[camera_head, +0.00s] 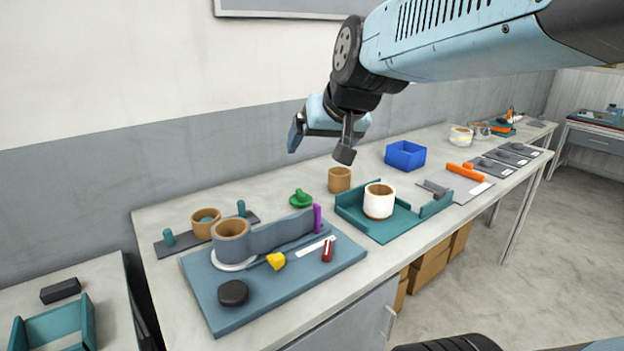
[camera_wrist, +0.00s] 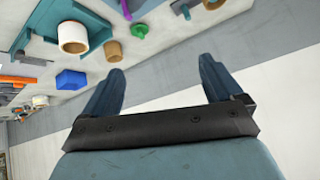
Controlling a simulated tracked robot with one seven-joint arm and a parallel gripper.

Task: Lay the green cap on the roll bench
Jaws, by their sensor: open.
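The green cap (camera_head: 301,198) lies on the bench top near the wall, just behind the grey strip of the roll fixture. It is a small round piece with a raised knob, and it also shows in the wrist view (camera_wrist: 140,31). My gripper (camera_head: 322,149) is raised above the bench, well above and a little right of the cap. Its two fingers stand apart with nothing between them, as the wrist view (camera_wrist: 162,80) also shows.
Near the cap stand a brown ring roll (camera_head: 340,180), a purple post (camera_head: 317,218) and a blue fixture board (camera_head: 209,300) with a yellow piece (camera_head: 276,261). A teal tray (camera_head: 411,230) holds a white roll (camera_head: 379,201). A blue bin (camera_head: 405,155) stands further right.

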